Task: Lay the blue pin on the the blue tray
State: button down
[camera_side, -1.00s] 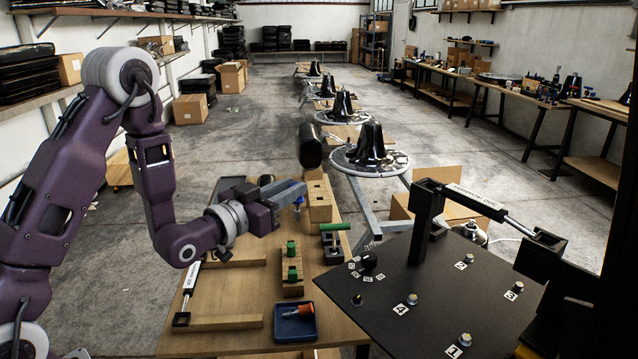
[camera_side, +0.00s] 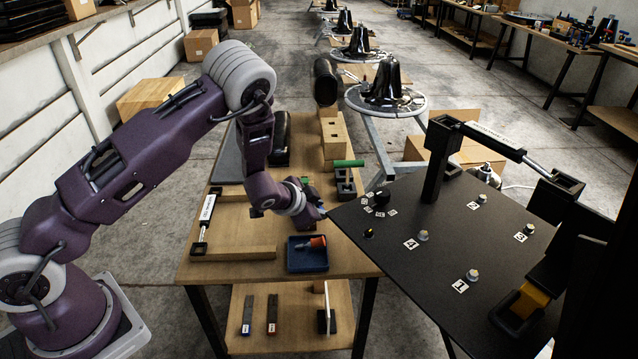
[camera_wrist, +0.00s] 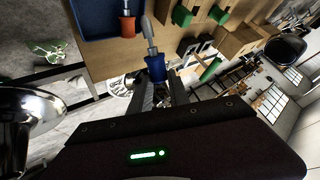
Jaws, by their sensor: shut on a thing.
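The blue tray (camera_side: 306,267) lies on the wooden table near its front edge. An orange-handled pin (camera_side: 317,242) with a metal shaft rests in it. My gripper (camera_side: 319,208) is behind and slightly right of the tray in the side view, near the table's right edge. In the wrist view my gripper (camera_wrist: 158,86) is shut on the blue pin (camera_wrist: 155,68), whose grey metal shaft points away from the fingers. The tray also shows at the wrist view's top left (camera_wrist: 97,36), apart from the blue pin. In the side view the blue pin is mostly hidden by the gripper.
A black plate (camera_side: 400,265) with numbered bolts stands close to my gripper on the right. A green-handled piece (camera_side: 347,163) and a wooden block (camera_side: 335,133) are farther back. A wooden bracket (camera_side: 235,253) lies left of the tray.

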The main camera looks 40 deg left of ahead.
jog(key=shift+m+g, duration=0.5)
jog(key=shift+m, duration=0.4)
jog(key=shift+s+d+f, duration=0.45)
jog(key=shift+s+f, duration=0.05)
jog(key=shift+f, duration=1)
jog(key=shift+s+d+f, duration=0.45)
jog(key=shift+s+f, duration=0.1)
jog(key=shift+f, duration=1)
jog(key=shift+s+d+f, duration=0.45)
jog(key=shift+s+f, duration=0.05)
jog(key=shift+f, duration=1)
jog(key=c, duration=1.2)
grip_release()
jog(key=shift+o, duration=0.2)
jog(key=v, duration=0.7)
jog(key=shift+a+r, duration=0.1)
jog(key=shift+a, duration=0.05)
